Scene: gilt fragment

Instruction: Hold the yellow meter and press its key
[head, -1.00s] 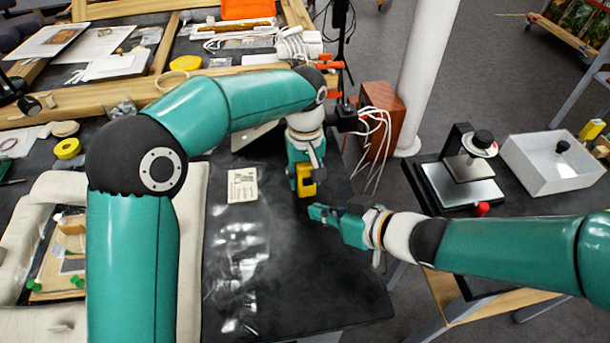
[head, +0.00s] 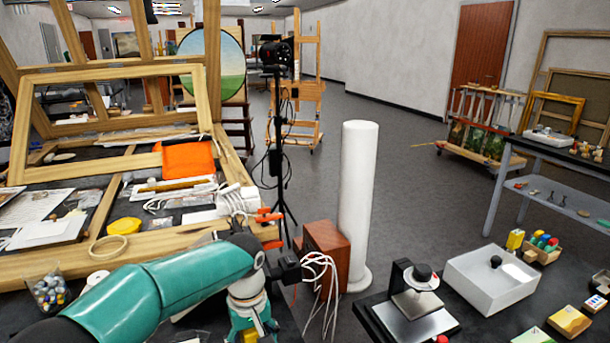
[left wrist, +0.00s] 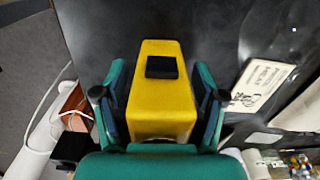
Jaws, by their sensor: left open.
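The yellow meter (left wrist: 160,112) fills the middle of the left wrist view, with a small black rectangle (left wrist: 162,67) on its face. My left gripper (left wrist: 160,88) is open, with one finger on each side of the meter. I cannot tell whether either finger touches it. In the head view my left gripper (head: 251,327) is at the bottom edge, and only a bit of the yellow meter (head: 250,337) shows below it. My right gripper is in neither current view.
A printed card (left wrist: 262,83) lies on the dark tabletop near the meter. A red-brown box (head: 326,252) with white cables and a white column (head: 357,200) stand beyond my left arm. On the right bench are a stand (head: 412,305) and a white tray (head: 475,290).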

